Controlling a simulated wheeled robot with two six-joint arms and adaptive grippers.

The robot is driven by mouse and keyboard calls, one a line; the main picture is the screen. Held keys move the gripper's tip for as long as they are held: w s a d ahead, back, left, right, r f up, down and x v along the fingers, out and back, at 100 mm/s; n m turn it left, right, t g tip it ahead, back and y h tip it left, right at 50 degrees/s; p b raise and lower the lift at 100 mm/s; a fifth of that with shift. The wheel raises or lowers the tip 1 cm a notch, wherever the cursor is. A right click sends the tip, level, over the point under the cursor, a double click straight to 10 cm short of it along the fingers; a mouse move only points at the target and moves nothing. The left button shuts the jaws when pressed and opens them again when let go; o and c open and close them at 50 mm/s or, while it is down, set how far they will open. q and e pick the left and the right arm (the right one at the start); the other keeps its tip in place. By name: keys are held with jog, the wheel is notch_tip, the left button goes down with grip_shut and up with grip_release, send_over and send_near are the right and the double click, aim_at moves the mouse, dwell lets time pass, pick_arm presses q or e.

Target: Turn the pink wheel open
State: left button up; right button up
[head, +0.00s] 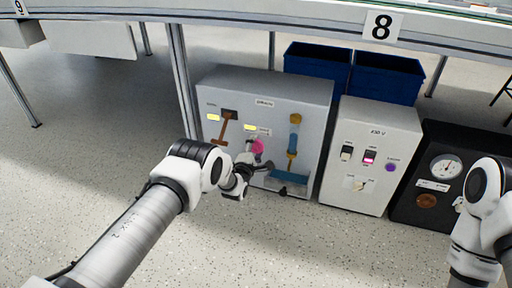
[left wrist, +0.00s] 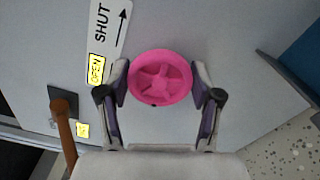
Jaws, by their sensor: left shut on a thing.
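The pink wheel (left wrist: 160,77) is a round, spoked handwheel on the front of a grey panel (head: 285,92). In the left wrist view it sits between the two fingers of my left gripper (left wrist: 158,88), which is shut on its rim from both sides. In the head view the wheel (head: 257,147) shows in part beyond my left gripper (head: 252,160). A label strip with SHUT, an arrow and a yellow OPEN (left wrist: 96,69) lies beside the wheel in the left wrist view. My right gripper is out of view; only part of my right arm shows.
The panel also carries a brown lever (head: 224,127) and a yellow-and-blue handle (head: 294,135). A white switch box (head: 372,125) and a black gauge box (head: 437,140) stand to the right. Blue bins (head: 318,56) are behind. A table edge runs above; speckled floor is clear in front.

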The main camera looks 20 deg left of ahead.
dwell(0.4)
pick_arm(q)
jog(key=o, duration=1.1)
jog(key=shift+o, duration=0.2)
jog(key=shift+s, duration=0.1)
jog(key=s, duration=1.1)
jog(key=shift+s+a, duration=0.25)
jog(key=shift+s, duration=0.15)
